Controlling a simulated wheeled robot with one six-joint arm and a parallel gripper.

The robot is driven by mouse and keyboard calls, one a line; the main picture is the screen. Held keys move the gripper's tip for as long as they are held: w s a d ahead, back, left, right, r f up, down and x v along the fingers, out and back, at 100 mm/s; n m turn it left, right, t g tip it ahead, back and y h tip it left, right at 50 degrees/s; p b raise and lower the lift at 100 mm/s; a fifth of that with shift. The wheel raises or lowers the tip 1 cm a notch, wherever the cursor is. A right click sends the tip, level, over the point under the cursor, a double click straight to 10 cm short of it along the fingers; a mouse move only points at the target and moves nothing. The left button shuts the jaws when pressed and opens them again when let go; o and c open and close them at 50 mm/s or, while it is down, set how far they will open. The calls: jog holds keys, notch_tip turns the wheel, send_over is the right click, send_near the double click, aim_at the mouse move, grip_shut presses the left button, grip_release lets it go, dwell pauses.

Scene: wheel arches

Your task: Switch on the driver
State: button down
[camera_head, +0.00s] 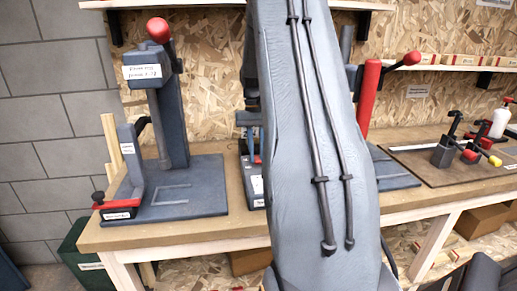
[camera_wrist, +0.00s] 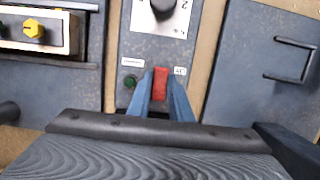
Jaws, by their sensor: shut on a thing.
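The driver (camera_wrist: 128,45) is a grey panel in the wrist view, with a black dial (camera_wrist: 163,8) on a white plate, a small dark green lamp (camera_wrist: 130,81) and two white labels. A red rocker switch (camera_wrist: 160,84) sits at the lower right of its face. My gripper (camera_wrist: 161,78) has its two blue fingers closed around the switch, one on each side. Whether the switch is on or off cannot be told. In the head view my arm hides most of the driver and gripper.
A grey press (camera_head: 172,100) with a red knob stands on the bench (camera_head: 240,232) at left. Another red-handled stand (camera_head: 369,98) is right of my arm. Clamps (camera_head: 447,152) lie on a board farther right. A yellow-knobbed box (camera_wrist: 40,32) is left of the driver.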

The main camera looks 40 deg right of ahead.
jog(key=shift+w+d+r+g+y+p, duration=0.1)
jog(key=shift+w+g+y+p, duration=0.15)
jog(key=shift+g+y+p, duration=0.25)
jog(key=c, duration=1.6)
grip_release()
jog(key=b+v, duration=0.2)
jog(key=v, duration=0.5)
jog(key=shift+w+r, duration=0.15)
jog(key=shift+r, duration=0.2)
